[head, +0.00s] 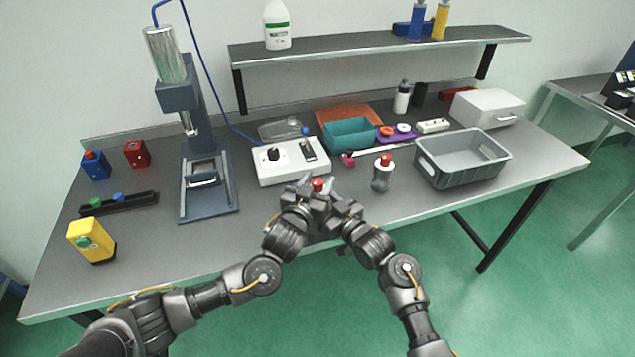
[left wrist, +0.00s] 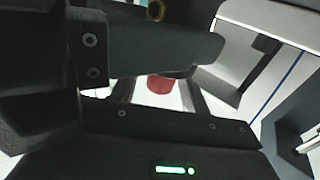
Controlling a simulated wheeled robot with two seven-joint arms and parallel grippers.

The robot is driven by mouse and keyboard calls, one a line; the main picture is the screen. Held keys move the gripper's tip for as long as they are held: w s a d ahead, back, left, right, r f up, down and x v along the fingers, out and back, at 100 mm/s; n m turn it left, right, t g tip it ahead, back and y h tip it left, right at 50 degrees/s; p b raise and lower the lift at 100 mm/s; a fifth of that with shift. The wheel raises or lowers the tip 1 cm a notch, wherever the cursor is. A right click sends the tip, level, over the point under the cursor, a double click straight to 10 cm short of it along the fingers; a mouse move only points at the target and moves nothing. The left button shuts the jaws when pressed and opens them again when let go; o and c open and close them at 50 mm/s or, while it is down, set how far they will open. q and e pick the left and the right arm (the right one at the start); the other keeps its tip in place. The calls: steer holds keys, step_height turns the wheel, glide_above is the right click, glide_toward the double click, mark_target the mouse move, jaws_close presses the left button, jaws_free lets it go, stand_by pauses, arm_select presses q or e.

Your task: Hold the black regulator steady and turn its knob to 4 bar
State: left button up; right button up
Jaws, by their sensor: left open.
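A red knob (head: 318,184) shows between my two grippers, near the front edge of the bench. The regulator body under it is mostly hidden by the grippers, so I cannot read its scale or setting. My left gripper (head: 304,192) is open, close beside the red knob on its left. In the left wrist view the red knob (left wrist: 160,84) shows past the dark finger, with a brass fitting (left wrist: 156,9) at the top edge. My right gripper (head: 335,200) is close on the right side of the knob. Its fingers are too hidden to tell open from shut.
A white box with a black dial (head: 290,172) stands just behind the grippers. A press (head: 208,212) stands left.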

arm_select(q)
steer(key=shift+c, duration=0.5)
steer(key=c, duration=0.9)
steer(key=shift+h, duration=0.3)
